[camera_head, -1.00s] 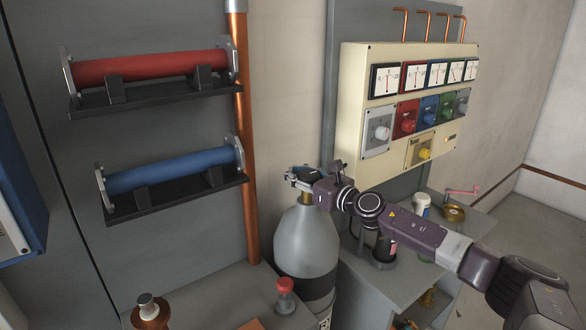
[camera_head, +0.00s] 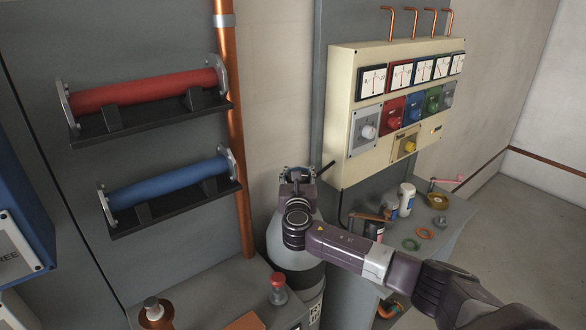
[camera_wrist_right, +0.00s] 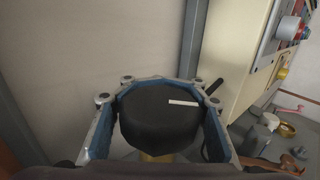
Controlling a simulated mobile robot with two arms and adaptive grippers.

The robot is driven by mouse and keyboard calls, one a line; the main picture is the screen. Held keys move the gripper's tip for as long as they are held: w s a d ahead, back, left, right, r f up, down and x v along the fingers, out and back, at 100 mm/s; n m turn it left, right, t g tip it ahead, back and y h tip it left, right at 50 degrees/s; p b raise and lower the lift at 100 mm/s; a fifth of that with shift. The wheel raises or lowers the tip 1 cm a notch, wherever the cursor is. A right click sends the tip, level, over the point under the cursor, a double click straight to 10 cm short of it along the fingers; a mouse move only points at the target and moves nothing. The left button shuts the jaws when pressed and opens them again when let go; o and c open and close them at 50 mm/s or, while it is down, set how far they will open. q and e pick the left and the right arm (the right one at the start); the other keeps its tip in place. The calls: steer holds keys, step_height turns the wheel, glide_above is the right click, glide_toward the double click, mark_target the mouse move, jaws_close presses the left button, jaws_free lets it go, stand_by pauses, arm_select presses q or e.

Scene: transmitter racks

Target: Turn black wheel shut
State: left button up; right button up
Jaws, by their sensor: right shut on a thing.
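The black wheel (camera_wrist_right: 160,122) has a white mark on its top and fills the middle of the right wrist view. It sits above a brass-coloured part, on top of the grey gas cylinder (camera_head: 284,244) in the head view. My right gripper (camera_head: 298,172) is over the cylinder's top and hides most of the wheel in the head view. In the right wrist view its blue-lined fingers (camera_wrist_right: 160,84) wrap around the wheel and are shut on it. The white mark points to the right. My left gripper is not in view.
A cream meter panel (camera_head: 343,105) with coloured knobs is right of the cylinder. A copper pipe (camera_head: 238,150) runs up on the left. A black rod (camera_head: 325,168) sticks out just right of my gripper. A low grey bench (camera_head: 455,215) holds small parts.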

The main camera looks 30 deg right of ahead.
steer(key=shift+s+d+f+m+g+h, duration=0.1)
steer(key=shift+s+f+m+g+h, duration=0.1)
steer(key=shift+m+g+h, duration=0.3)
steer(key=shift+s+d+f+m+g+h, duration=0.1)
steer(key=shift+f+m+g+h, duration=0.05)
steer(key=shift+m+g+h, duration=0.35)
steer(key=shift+s+d+m+g+h+b, duration=0.1)
steer(key=shift+s+m+g+h+b, duration=0.1)
steer(key=shift+m+g+h, duration=0.3)
steer(key=shift+s+d+m+g+h+b, duration=0.1)
steer(key=shift+m+g+h+b, duration=0.1)
steer(key=shift+m+g+h, duration=0.3)
steer(key=shift+c, duration=0.2)
steer(key=m+g+h, duration=0.1)
steer(key=g+b, duration=0.1)
steer(key=s+m+g+h+b, duration=0.1)
steer(key=g, duration=0.1)
steer(key=shift+d+m+h, duration=0.3)
steer(key=shift+d, duration=0.1)
steer(key=shift+s+d+r+m+g+h+b, duration=0.1)
steer(key=shift+s+m+g+h+b, duration=0.15)
steer(key=shift+m+g+b, duration=0.35)
steer(key=shift+s+d+m+g+h+b, duration=0.15)
steer(key=shift+s+m+g+h, duration=0.15)
steer(key=shift+g, duration=0.6)
steer(key=o, duration=1.4)
steer(key=shift+a+r, duration=0.15)
steer(key=shift+r, duration=0.1)
steer(key=shift+o, duration=0.2)
